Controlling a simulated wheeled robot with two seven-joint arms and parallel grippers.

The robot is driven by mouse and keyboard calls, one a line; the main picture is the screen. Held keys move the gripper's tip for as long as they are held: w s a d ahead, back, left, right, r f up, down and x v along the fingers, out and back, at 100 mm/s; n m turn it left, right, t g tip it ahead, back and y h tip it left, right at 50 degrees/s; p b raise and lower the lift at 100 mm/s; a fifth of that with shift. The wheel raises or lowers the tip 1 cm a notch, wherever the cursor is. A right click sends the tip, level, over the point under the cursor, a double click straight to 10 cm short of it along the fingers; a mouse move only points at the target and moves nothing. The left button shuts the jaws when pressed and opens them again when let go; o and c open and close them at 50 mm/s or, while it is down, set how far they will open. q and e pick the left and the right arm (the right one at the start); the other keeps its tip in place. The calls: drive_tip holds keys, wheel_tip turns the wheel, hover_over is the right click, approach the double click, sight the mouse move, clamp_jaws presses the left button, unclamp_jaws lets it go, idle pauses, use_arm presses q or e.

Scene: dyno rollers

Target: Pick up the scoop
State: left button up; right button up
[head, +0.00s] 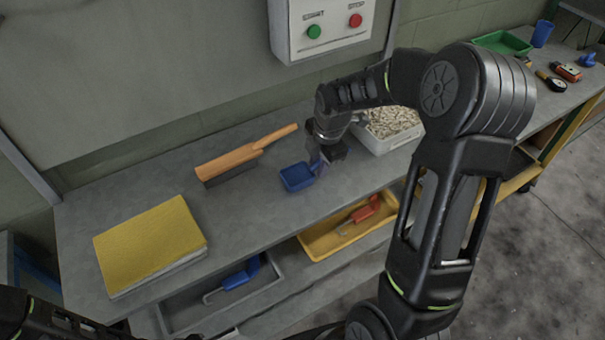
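A small blue scoop (297,178) lies on the grey workbench (262,213), with its open pan to the left and its handle end toward my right gripper. My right gripper (319,164) points down at the scoop's handle end. The fingers are small and dark here, and part of the handle is hidden by them. I cannot tell whether they are closed on it. Only dark links of my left arm show at the bottom left corner; its gripper cannot be made out.
A brush with a wooden handle (246,157) lies left of the scoop. A white tray of pale pellets (379,146) stands behind my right wrist. A yellow-topped block (150,243) is at the left. Below are a yellow bin (315,246) and a grey bin (181,318) with tools.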

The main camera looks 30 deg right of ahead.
sight(319, 161)
clamp_jaws()
idle(0.5)
wheel_tip(319, 161, up, 10)
drive_tip(key=shift+b, duration=0.55)
drive_tip(key=shift+c, duration=1.7)
unclamp_jaws()
clamp_jaws()
